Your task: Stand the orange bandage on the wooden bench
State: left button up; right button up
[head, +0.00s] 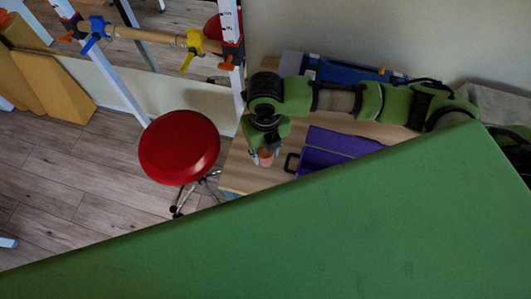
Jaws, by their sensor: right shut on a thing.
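My right gripper (266,150) points down over the left part of the wooden bench (238,174). It is shut on the orange bandage (266,158), which shows as a small orange-pink piece below the fingers. I cannot tell whether the bandage touches the bench top. The near part of the bench is hidden behind a large green surface. My left gripper is not in view.
A purple box (325,150) with a dark handle lies on the bench right of the gripper. A blue item (345,71) lies behind my arm. A red stool (179,147) stands left of the bench. The green padded surface (330,235) fills the foreground.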

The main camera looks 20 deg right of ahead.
aim_at(265, 148)
jog(key=shift+w+d+f, duration=0.1)
jog(key=shift+w+f, duration=0.15)
notch_tip(265, 148, down, 3)
jog(key=shift+f+p, duration=0.1)
jog(key=shift+p, duration=0.5)
jog(key=shift+w+f, duration=0.1)
jog(key=o, duration=1.1)
jog(key=shift+f, duration=0.15)
notch_tip(265, 148, up, 12)
jog(key=shift+r+b, duration=0.15)
jog(key=shift+b, duration=0.75)
